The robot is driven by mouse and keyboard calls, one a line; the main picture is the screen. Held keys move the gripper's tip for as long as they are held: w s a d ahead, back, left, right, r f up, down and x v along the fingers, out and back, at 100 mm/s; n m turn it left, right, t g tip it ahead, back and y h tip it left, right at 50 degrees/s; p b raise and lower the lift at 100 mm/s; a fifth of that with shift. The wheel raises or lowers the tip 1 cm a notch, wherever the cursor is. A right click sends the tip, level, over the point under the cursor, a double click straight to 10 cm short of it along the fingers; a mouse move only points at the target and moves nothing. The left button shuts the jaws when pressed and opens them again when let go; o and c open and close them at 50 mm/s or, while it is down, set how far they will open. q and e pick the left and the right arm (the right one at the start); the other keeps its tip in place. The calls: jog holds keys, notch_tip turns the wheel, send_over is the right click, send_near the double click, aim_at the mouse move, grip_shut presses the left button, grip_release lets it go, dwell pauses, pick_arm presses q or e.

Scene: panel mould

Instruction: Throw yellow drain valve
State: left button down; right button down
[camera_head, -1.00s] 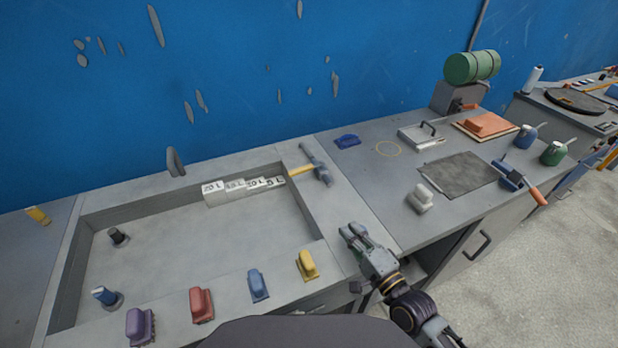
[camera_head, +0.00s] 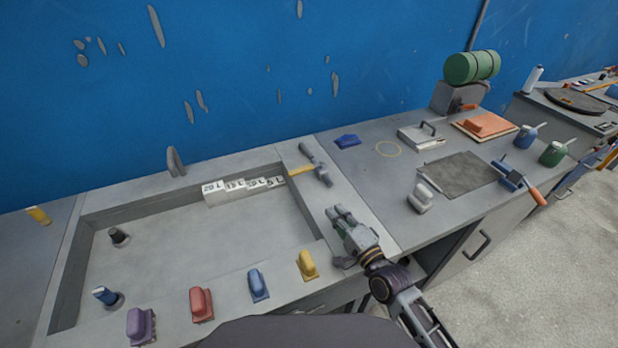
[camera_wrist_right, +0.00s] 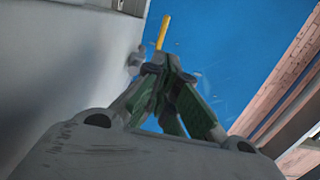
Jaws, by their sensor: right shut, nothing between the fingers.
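The yellow valve handle (camera_head: 307,265) stands on the front ledge of the sunken basin (camera_head: 190,245), the rightmost in a row with a blue handle (camera_head: 258,284), a red handle (camera_head: 201,304) and a purple handle (camera_head: 140,326). My right gripper (camera_head: 338,212) is over the bench just right of the basin, up and to the right of the yellow handle and apart from it. In the right wrist view its fingers (camera_wrist_right: 165,65) are together with nothing between them. My left gripper does not show.
A hammer (camera_head: 316,164) lies at the basin's back right corner, near white labelled blocks (camera_head: 238,187). On the right bench are a grey block (camera_head: 420,197), a dark mat (camera_head: 460,176) and a blue brush (camera_head: 346,141).

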jog(key=shift+x, duration=1.75)
send_near(304, 171)
jog(key=shift+x, duration=2.9)
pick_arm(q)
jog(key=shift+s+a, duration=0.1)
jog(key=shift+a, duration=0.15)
pick_arm(e)
jog(key=shift+w+a+f, duration=0.15)
jog(key=shift+w+f, duration=0.05)
jog(key=shift+w, duration=0.4)
jog(key=shift+w+a, duration=0.1)
jog(key=shift+w+a+r, duration=0.1)
jog(key=shift+w+a, duration=0.15)
jog(key=shift+w, duration=0.1)
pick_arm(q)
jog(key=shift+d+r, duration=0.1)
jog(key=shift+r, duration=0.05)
pick_arm(e)
jog(key=shift+r, duration=0.2)
